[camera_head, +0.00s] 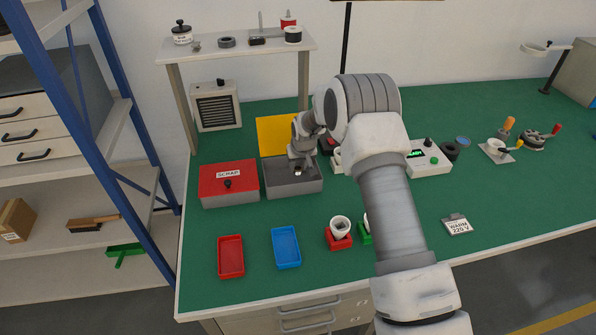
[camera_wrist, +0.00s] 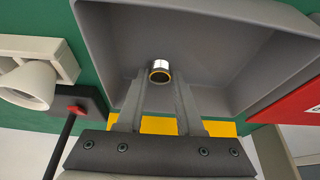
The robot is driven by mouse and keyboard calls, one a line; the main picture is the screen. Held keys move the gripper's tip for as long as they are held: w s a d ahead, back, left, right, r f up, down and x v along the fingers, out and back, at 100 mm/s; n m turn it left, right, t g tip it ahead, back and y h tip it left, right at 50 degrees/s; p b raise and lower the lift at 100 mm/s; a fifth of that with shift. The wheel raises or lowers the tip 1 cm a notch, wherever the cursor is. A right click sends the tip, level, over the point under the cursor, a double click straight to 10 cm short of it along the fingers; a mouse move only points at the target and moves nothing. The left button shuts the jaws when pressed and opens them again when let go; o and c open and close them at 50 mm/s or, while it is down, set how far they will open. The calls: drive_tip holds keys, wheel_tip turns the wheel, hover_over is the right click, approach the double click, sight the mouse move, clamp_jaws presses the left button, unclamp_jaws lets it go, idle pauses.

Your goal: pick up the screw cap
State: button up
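A small shiny metal cap with a yellowish rim (camera_wrist: 160,71), which looks like the screw cap, is in the grey bin area in the wrist view. It shows as a bright spot below my gripper in the head view (camera_head: 298,170). My gripper (camera_wrist: 160,80) reaches down into the grey bin (camera_head: 282,191), with one fingertip on each side of the cap. The gap between the fingers is about as wide as the cap. I cannot tell whether the fingers press on it or whether it touches the bin floor.
Red (camera_head: 231,256) and blue (camera_head: 286,247) trays lie in front. A white cup in a red holder (camera_head: 340,238) is front right. The bin walls surround my fingers.

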sight(300, 175)
clamp_jaws()
drive_tip(key=shift+r, duration=0.15)
drive_tip(key=shift+r, duration=0.25)
drive_tip(key=r, duration=0.3)
drive_tip(key=shift+d+r, duration=0.25)
drive_tip(key=shift+r, duration=0.15)
drive_tip(key=s+d+r+p, duration=0.2)
drive_tip(key=d+r, duration=0.9)
